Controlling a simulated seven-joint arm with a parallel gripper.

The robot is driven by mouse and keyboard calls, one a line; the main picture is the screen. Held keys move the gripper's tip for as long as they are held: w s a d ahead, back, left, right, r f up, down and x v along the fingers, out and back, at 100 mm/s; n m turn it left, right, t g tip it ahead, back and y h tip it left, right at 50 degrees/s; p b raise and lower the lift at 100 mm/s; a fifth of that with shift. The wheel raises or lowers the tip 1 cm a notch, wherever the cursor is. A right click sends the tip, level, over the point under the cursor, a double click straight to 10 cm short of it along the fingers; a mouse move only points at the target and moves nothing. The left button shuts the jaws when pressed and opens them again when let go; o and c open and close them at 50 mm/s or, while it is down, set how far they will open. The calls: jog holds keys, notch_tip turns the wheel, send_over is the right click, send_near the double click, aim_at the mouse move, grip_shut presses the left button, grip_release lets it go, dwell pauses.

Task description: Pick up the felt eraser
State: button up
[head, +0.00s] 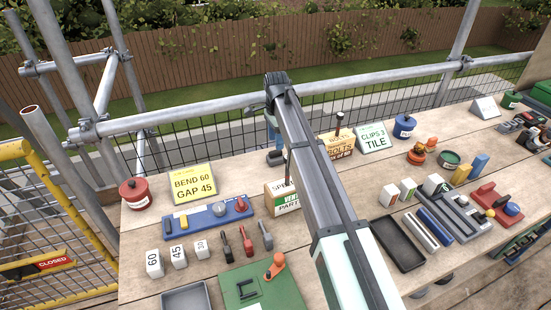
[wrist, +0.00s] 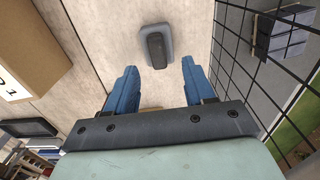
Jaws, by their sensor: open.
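The felt eraser appears to be the dark block with a lighter grey layer (wrist: 154,46) lying on the wooden bench in the wrist view. In the head view, a small dark block (head: 276,158) beside my arm looks like the same thing, partly hidden. My gripper (wrist: 158,82) is open, with its two blue fingers apart and nothing between them. The eraser lies beyond the fingertips, roughly centred between them and apart from them. In the head view my gripper is mostly hidden behind my arm.
A cardboard box (wrist: 35,50) stands left of the fingers in the wrist view, and wire mesh (wrist: 235,40) rises along the bench edge on the right. Boxes such as the bolts box (head: 338,145) and a yellow sign (head: 193,183) stand nearby. Bare wood surrounds the eraser.

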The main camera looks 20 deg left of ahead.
aim_at(276, 157)
jog(key=f, duration=0.5)
jog(key=shift+s, duration=0.25)
jog(key=shift+r, duration=0.1)
grip_shut()
